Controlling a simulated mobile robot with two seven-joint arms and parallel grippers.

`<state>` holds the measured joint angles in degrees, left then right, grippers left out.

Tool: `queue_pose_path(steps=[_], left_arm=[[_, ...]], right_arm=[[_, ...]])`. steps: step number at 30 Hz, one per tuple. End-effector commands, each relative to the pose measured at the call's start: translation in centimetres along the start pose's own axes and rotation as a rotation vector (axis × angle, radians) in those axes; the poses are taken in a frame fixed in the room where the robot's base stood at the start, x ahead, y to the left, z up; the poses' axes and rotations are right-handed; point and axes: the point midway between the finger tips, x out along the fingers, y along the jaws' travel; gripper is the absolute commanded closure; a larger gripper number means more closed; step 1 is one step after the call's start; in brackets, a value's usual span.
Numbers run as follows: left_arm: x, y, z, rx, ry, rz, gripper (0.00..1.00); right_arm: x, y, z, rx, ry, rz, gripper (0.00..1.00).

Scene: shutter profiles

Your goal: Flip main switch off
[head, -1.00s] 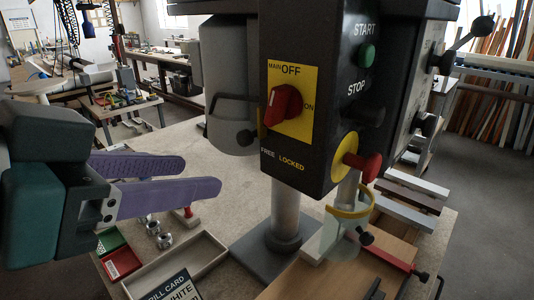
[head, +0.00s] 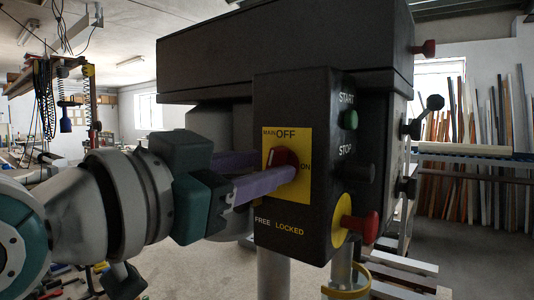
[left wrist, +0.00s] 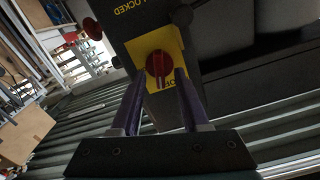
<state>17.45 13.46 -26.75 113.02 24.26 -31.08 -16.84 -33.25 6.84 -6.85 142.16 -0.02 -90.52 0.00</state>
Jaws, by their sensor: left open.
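The main switch is a red rotary knob (head: 281,156) on a yellow plate (head: 300,140) marked MAIN, OFF and ON, on the dark front of a drill press head (head: 263,220). My left gripper (head: 277,165) is open, its purple fingers reaching to the plate. The near finger covers the lower part of the knob. In the left wrist view the knob (left wrist: 159,63) lies between the two fingertips (left wrist: 160,78), with its ridge running lengthwise between them. I cannot tell whether either finger touches it, or which label it points to. My right gripper is out of view.
Beside the plate are a green START button (head: 350,120) and a dark STOP button (head: 358,172). Handles (head: 433,103) stick out at the right. Long profiles (head: 480,150) lean on the wall.

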Motion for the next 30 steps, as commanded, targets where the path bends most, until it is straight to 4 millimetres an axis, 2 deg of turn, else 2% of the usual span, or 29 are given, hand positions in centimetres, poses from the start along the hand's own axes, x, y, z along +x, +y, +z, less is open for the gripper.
queue_pose_path(steps=[6, 14, 26, 30], left_arm=[[1.38, 0.05, 0.0, -0.001, -0.001, 0.001, 0.55], [1.45, 0.06, 0.08, 0.0, -0.001, 0.001, 0.55], [1.42, 0.04, 0.08, 0.0, -0.001, 0.0, 1.0], [1.42, 0.04, 0.08, 0.0, -0.001, 0.0, 1.0]], right_arm=[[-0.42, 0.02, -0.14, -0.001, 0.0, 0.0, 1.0], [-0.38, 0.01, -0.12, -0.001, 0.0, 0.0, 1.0], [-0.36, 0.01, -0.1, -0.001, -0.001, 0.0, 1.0], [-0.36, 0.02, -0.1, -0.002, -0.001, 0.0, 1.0]])
